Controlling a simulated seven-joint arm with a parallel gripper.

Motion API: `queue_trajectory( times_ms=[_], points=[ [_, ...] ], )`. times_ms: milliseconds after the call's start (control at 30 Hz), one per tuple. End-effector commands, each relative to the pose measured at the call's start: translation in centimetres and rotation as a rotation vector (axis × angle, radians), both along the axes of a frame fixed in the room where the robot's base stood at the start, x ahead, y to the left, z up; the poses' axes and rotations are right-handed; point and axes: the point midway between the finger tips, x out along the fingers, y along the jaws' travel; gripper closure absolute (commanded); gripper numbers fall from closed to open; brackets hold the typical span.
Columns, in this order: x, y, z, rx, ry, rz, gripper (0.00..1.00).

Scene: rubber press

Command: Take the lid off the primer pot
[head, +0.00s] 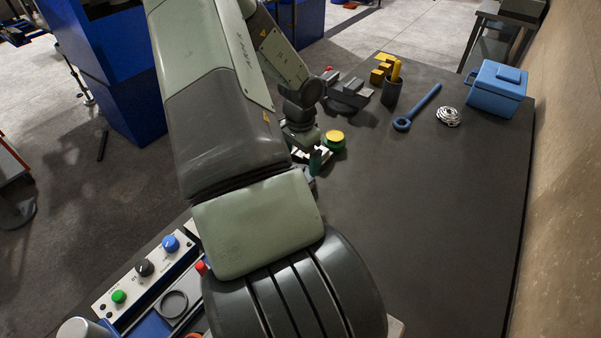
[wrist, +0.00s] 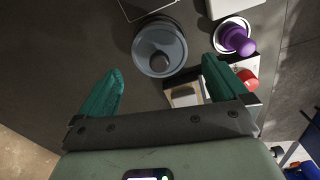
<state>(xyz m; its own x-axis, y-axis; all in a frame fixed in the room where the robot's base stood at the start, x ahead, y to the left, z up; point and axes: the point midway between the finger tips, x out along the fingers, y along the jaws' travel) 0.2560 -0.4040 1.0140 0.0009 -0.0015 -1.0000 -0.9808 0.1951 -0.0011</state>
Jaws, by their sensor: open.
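In the wrist view, a dark grey round pot with a lid (wrist: 160,48) and a knob in its middle, apparently the primer pot, stands on the dark bench. The lid looks seated on it. My gripper (wrist: 168,70) is open, with its teal fingers apart. The pot lies beyond the fingertips and roughly between their lines, nearer the middle of the picture. Nothing is between the fingers. In the head view my gripper (head: 315,158) shows only partly, with one teal finger visible. My arm hides much of the bench there, and I cannot make out the grey pot.
A purple knob (wrist: 240,40) on a white round base and a red knob (wrist: 246,80) sit near the right finger. A blue box (head: 497,90) and blue ring wrench (head: 417,108) lie farther right. The bench's right middle is clear.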

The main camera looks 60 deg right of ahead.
Motion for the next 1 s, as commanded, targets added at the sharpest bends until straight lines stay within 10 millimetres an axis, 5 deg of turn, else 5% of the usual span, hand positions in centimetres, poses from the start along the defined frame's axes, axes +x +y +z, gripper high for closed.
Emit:
queue_trajectory(
  times_ms=[267,567,833,1000],
  points=[
    [-0.1,-0.2,-4.0,0.001,0.002,-0.001,0.0],
    [-0.1,-0.2,-4.5,0.001,0.0,0.001,0.0],
    [-0.1,-0.2,-4.5,0.001,0.0,0.0,0.41],
    [-0.1,-0.2,-4.5,0.001,0.0,0.0,0.44]
  ],
)
